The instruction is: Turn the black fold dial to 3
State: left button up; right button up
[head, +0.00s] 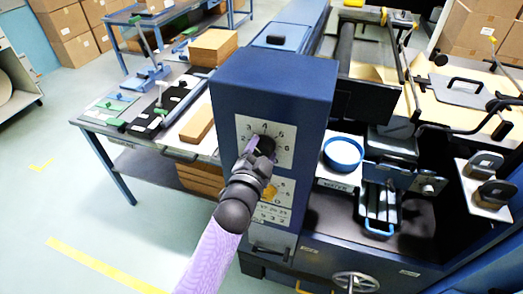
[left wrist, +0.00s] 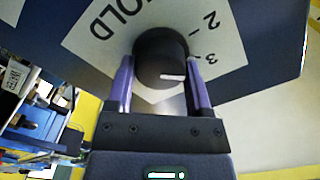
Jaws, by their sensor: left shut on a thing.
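The black fold dial (left wrist: 160,50) is a round knob with a white pointer mark on its face. It sits on a white plate (head: 284,157) with numerals around it, on the blue machine housing. My left gripper (head: 262,146) is at the dial and hides much of it in the head view. In the left wrist view its two purple fingers (left wrist: 160,66) are shut on opposite sides of the dial. The pointer mark points right there, toward the side where the 3 is printed; whether it lines up exactly I cannot tell. My right gripper is not in view.
Below the dial plate is a second plate with a yellow-orange knob (head: 270,192) and printed numbers. A blue round dish (head: 343,153) stands to the right. A worktable (head: 120,133) with tools and cardboard is at left. A handwheel (head: 355,282) sits low in front.

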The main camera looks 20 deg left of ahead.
pick_arm(q)
jog(key=shift+r, duration=0.1)
jog(key=o, duration=1.1)
jog(key=shift+o, duration=0.8)
jog(key=shift+w, duration=0.1)
jog(key=s, duration=1)
jog(key=shift+a+p, duration=0.15)
jog(key=shift+p, duration=0.3)
